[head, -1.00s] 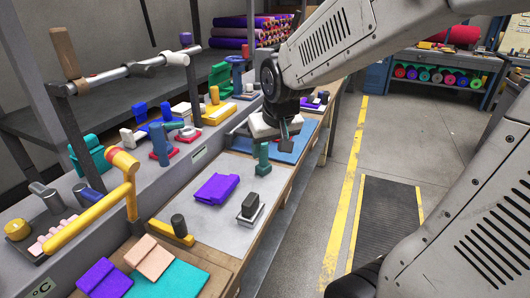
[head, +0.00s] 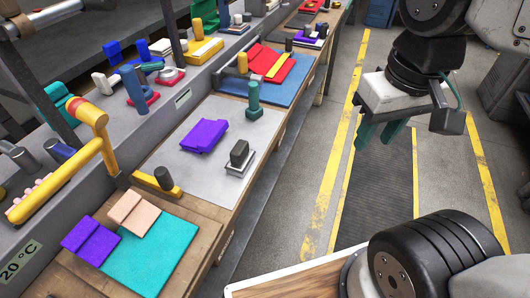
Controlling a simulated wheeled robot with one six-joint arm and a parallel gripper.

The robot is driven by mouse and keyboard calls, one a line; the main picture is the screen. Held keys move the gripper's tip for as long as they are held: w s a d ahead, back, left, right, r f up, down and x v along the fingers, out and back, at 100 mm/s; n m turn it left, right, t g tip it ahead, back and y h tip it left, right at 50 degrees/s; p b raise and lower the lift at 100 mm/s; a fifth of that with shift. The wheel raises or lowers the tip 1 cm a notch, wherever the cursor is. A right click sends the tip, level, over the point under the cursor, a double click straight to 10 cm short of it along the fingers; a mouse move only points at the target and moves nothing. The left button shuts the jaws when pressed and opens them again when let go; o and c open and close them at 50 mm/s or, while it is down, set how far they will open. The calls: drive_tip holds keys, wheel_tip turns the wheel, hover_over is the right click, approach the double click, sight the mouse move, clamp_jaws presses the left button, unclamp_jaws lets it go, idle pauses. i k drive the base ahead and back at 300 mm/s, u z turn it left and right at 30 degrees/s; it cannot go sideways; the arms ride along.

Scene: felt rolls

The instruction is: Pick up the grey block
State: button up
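A dark grey block (head: 239,152) stands upright on a small light plate at the right part of the pale grey mat (head: 190,178) on the workbench. Nothing covers it. My gripper (head: 378,136) is at the upper right, over the floor beyond the bench edge, with its teal fingers pointing down. The fingers are apart with nothing between them. The gripper is well to the right of the dark grey block and apart from it.
A purple folded piece (head: 204,136) lies left of the block, and a teal post (head: 254,101) stands behind it. A yellow-handled tool (head: 158,184) lies at the mat's front left. Red felt (head: 276,64) lies farther back. The floor right of the bench is clear.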

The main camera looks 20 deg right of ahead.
sight(241, 157)
drive_tip(key=k, duration=0.65)
drive_tip(key=u, duration=1)
drive_tip(key=i, duration=0.5)
drive_tip(key=u, duration=0.1)
